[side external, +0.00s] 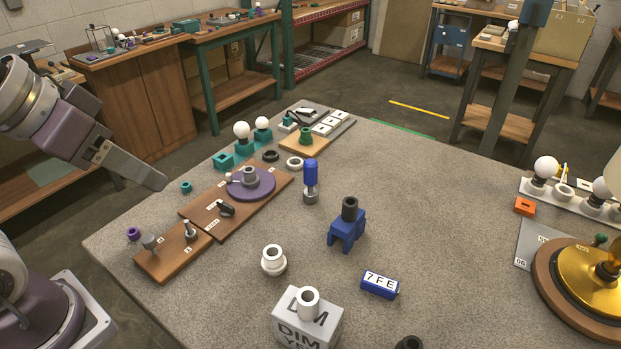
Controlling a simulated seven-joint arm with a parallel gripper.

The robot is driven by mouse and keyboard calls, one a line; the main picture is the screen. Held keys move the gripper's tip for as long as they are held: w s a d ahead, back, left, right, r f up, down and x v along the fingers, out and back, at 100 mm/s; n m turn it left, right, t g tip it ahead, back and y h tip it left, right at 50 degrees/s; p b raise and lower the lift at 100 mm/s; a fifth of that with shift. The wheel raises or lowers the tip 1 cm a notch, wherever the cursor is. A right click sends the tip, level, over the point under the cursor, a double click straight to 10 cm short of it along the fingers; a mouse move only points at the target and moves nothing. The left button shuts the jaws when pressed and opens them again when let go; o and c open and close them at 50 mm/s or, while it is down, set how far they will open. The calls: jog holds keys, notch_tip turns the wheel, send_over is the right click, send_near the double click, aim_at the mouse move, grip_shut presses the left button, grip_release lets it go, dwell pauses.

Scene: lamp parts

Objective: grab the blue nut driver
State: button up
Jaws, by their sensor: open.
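A blue-handled tool (310,172), which looks like the blue nut driver, stands upright near the middle of the table with its grey metal end down. Its blue handle is uppermost. My gripper (157,182) is at the left, raised above the table's left edge, well to the left of the tool and apart from it. It is open and nothing shows in it. Its fingers overlap in this side-on view, so the gap between them is hidden.
Wooden boards (204,232) with small parts and a purple disc (251,190) lie between my gripper and the tool. A blue stand with a black socket (347,232), a white ring part (273,262) and a grey box (308,325) stand nearer the front. The right-centre tabletop is clear.

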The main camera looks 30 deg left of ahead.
jog(key=w+f+t, duration=0.2)
jog(key=w, duration=1.3)
jog(key=t, duration=0.4)
send_over(307, 171)
jog(key=s, duration=0.3)
notch_tip(307, 171, down, 14)
jog(key=f, duration=0.2)
jog(key=f+t, duration=0.1)
jog(key=f, duration=0.1)
jog(key=f+t, duration=0.1)
jog(key=f, duration=0.1)
jog(key=shift+w, duration=0.35)
jog(key=shift+w+f, duration=0.15)
jog(key=shift+w, duration=0.1)
jog(key=x, duration=0.6)
jog(key=shift+w+a+r, duration=0.15)
jog(key=shift+w+r, duration=0.2)
jog(key=shift+w, duration=0.05)
grip_shut()
